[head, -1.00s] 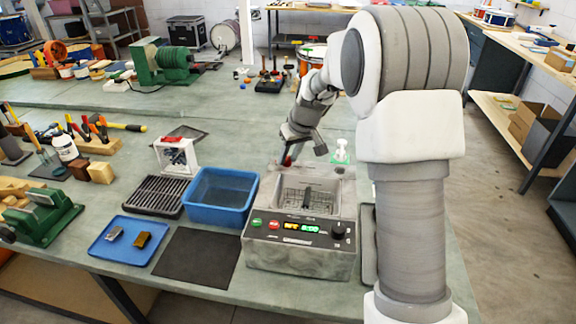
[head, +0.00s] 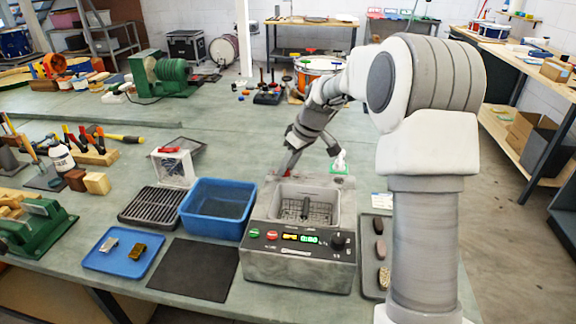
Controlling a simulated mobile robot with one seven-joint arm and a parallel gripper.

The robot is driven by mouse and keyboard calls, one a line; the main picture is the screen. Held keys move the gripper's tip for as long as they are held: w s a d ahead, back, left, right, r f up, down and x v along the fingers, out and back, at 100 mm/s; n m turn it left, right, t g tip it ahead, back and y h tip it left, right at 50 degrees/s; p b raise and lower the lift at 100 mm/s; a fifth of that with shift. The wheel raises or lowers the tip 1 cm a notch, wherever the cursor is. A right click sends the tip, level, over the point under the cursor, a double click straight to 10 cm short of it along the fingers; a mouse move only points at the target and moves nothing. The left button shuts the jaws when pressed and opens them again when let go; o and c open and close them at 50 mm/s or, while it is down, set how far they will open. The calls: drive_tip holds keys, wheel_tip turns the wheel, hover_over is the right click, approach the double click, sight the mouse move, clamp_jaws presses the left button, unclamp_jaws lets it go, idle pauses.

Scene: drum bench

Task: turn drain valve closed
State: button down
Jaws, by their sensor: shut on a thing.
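The grey ultrasonic-type cleaner (head: 297,267) stands at the front of the bench, its open tank (head: 306,204) holding a wire basket with a dark item in it. My gripper (head: 285,168) reaches down at the tank's back left corner. It is shut on the drain valve (head: 281,171), of which only a little red shows. The fingertips are small and dark here, and the valve's body and exact handle angle are hidden or too small to tell.
A blue tub (head: 217,208) stands close on the left, beside a black rack (head: 152,206). A blue tray (head: 122,252) and dark mat (head: 197,268) lie in front. A white bottle (head: 340,162) stands behind the tank; a grey tray (head: 377,228) lies right.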

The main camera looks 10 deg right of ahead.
drive_tip(key=shift+d, duration=0.1)
drive_tip(key=c, duration=0.6)
unclamp_jaws()
drive_tip(key=p+v, duration=0.2)
drive_tip(key=v, duration=1.5)
drive_tip(key=shift+r, duration=0.2)
